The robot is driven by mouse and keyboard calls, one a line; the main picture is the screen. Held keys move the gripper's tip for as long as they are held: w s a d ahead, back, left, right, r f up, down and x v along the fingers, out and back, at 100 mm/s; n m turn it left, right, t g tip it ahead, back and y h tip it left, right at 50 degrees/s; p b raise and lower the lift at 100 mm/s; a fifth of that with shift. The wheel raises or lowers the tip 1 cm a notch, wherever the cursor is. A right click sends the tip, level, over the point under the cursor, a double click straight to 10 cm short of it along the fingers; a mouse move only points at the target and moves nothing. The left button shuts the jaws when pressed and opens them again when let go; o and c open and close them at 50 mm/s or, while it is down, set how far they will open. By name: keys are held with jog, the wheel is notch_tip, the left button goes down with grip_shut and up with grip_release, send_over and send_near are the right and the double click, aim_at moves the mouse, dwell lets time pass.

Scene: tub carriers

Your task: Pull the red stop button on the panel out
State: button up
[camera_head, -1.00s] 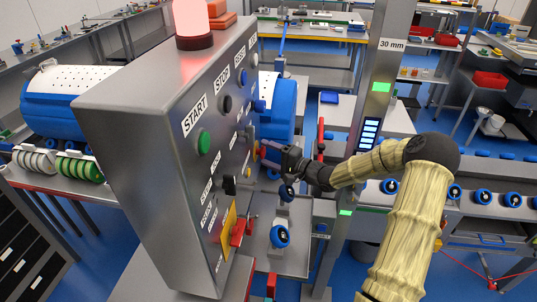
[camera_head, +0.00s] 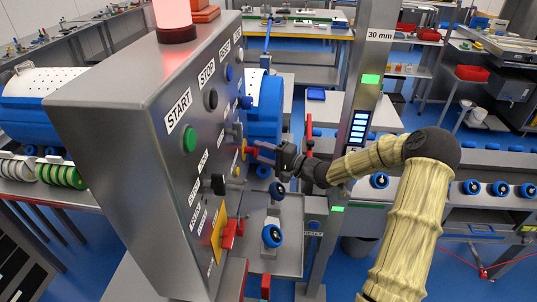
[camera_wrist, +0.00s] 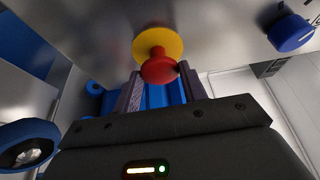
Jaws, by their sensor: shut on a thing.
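The red stop button (camera_wrist: 158,70) stands out from a yellow ring (camera_wrist: 158,42) on the panel face in the wrist view. My gripper (camera_wrist: 162,80) has its two dark fingers at the sides of the red cap, shut on it. In the head view my gripper (camera_head: 268,151) reaches the button side of the grey panel (camera_head: 110,120) from the right. The button is small there and partly hidden by the fingers. How far it stands out from the panel I cannot tell.
A grey post (camera_head: 374,60) stands right of my gripper. A blue knob (camera_wrist: 290,32) is at upper right in the wrist view.

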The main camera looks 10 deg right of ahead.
jog(key=shift+d+f, duration=0.15)
jog(key=o, duration=1.3)
jog(key=shift+s+d, duration=0.1)
jog(key=shift+o, duration=0.4)
